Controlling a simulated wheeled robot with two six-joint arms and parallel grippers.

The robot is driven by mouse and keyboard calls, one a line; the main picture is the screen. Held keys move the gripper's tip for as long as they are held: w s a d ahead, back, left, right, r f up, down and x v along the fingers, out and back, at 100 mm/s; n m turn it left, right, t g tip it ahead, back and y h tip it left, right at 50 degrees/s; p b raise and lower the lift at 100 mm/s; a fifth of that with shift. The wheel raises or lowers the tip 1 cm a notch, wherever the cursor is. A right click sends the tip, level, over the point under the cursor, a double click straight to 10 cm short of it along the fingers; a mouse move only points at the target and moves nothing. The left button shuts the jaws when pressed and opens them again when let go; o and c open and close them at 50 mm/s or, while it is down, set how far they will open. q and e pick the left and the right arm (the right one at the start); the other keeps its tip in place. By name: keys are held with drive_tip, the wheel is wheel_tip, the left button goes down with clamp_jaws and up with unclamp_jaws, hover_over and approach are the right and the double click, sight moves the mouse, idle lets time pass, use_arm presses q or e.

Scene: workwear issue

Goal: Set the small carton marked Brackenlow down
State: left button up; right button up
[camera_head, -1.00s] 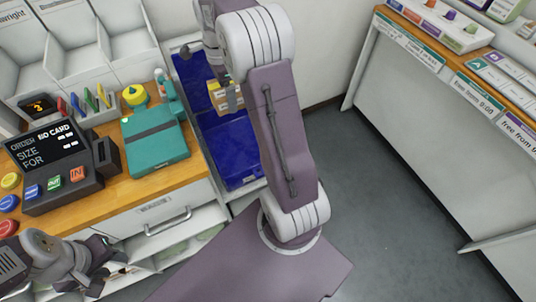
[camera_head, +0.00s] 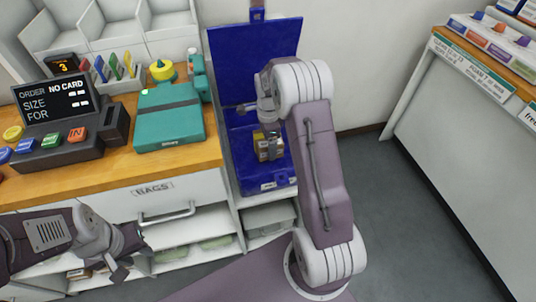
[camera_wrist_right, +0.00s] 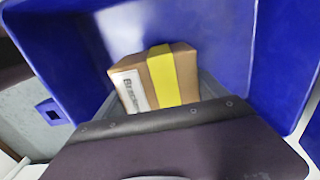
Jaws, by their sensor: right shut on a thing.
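The small carton (camera_head: 268,147) is brown with a yellow band. In the right wrist view the carton (camera_wrist_right: 175,72) shows a white label, partly hidden, beginning "Brac". My right gripper (camera_head: 269,133) is shut on it, pointing down, with a grey finger at either side. The carton is within the outline of an open blue box (camera_head: 262,186), whose walls surround it in the wrist view. I cannot tell whether it touches the box floor. My left gripper (camera_head: 127,252) is empty and appears open, low at the left before the counter shelves.
The box's raised blue lid (camera_head: 250,50) stands behind my right arm. A wooden counter to the left holds a teal case (camera_head: 170,120), an order terminal (camera_head: 62,120) and a teal bottle (camera_head: 198,75). Grey floor (camera_head: 400,220) is clear to the right.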

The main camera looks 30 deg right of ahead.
wheel_tip(320, 180, down, 5)
drive_tip(key=shift+r+b, duration=0.1)
drive_tip(key=shift+b, duration=0.8)
drive_tip(key=o, duration=1.7)
